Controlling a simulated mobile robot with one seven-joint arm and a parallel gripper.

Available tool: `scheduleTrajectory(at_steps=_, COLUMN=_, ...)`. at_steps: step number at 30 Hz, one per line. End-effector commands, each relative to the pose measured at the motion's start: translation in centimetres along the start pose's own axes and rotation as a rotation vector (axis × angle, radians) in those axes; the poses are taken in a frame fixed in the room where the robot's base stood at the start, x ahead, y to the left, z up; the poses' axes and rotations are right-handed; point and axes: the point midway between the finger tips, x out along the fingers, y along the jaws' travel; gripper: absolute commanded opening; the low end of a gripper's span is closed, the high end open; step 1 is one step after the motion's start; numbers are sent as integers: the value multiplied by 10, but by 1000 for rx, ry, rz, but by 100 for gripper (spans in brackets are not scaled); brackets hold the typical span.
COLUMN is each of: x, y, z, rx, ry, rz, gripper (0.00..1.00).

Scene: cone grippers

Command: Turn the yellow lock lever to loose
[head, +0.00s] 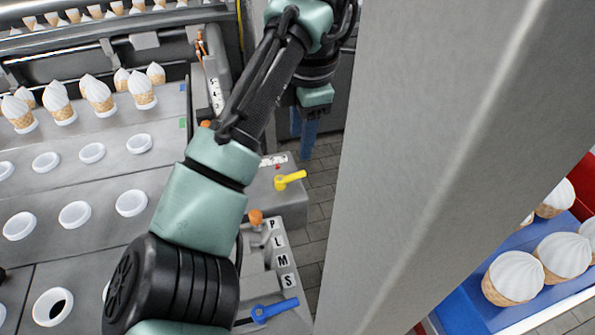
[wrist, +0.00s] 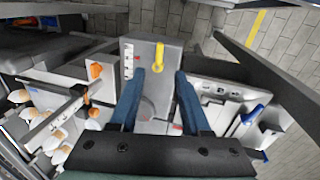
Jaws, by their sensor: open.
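The yellow lock lever (head: 290,180) sits on a grey box top (head: 283,205). In the head view its handle points right and slightly up from its round pivot. In the wrist view the yellow lever (wrist: 159,57) points to the top of the picture, appearing just beyond and between my fingertips. My gripper (wrist: 160,73) is open, with its two blue fingers apart and nothing between them. In the head view my gripper (head: 304,145) hangs behind the box, near its far right side; its fingers overlap there. The lever appears apart from the fingers.
A blue lever (head: 274,309) and orange knobs (head: 256,217) stand on the nearer lettered panel (head: 281,252). A grey pillar (head: 430,150) blocks the view on the right. Trays with white cups (head: 75,214) and cones (head: 98,94) lie left. Tiled floor (head: 320,190) shows right of the box.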

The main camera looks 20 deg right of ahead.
Motion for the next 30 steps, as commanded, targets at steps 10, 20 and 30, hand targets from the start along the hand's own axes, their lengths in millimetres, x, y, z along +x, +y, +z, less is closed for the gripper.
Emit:
scheduleTrajectory(at_steps=10, x=73, y=0, z=0, rx=0, ry=0, rz=0, gripper=47)
scheduleTrajectory(at_steps=20, x=102, y=0, z=0, rx=2, ry=-3, rz=2, gripper=47)
scheduleTrajectory(at_steps=30, x=103, y=0, z=1, rx=3, ry=-3, rz=2, gripper=33)
